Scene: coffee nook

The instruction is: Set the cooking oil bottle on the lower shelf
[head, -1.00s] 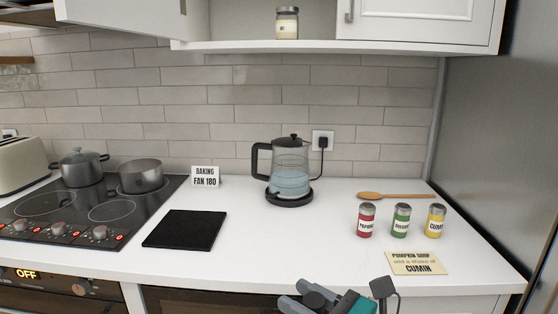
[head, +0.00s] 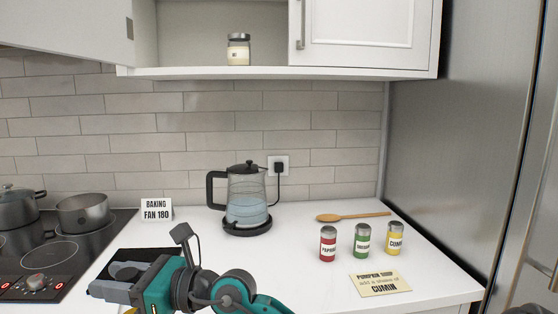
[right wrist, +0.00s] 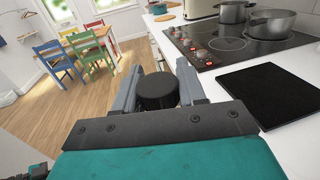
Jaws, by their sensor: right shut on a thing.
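My right gripper (head: 108,288) shows at the bottom left of the head view, over the front of the counter near the black mat. In the right wrist view its fingers (right wrist: 158,88) are closed around a bottle with a round black cap (right wrist: 156,92), taken to be the cooking oil bottle. The bottle's body is mostly hidden below the gripper; a bit of yellow shows under it in the head view. An open wall-cabinet shelf (head: 190,72) runs along the top of the head view. My left gripper is not in view.
A labelled jar (head: 238,50) stands on the shelf, with bare shelf to its left; a closed cabinet door (head: 360,25) is to its right. On the counter are a kettle (head: 247,195), spice jars (head: 361,240), a spoon (head: 355,216) and a stove with pots (head: 84,213).

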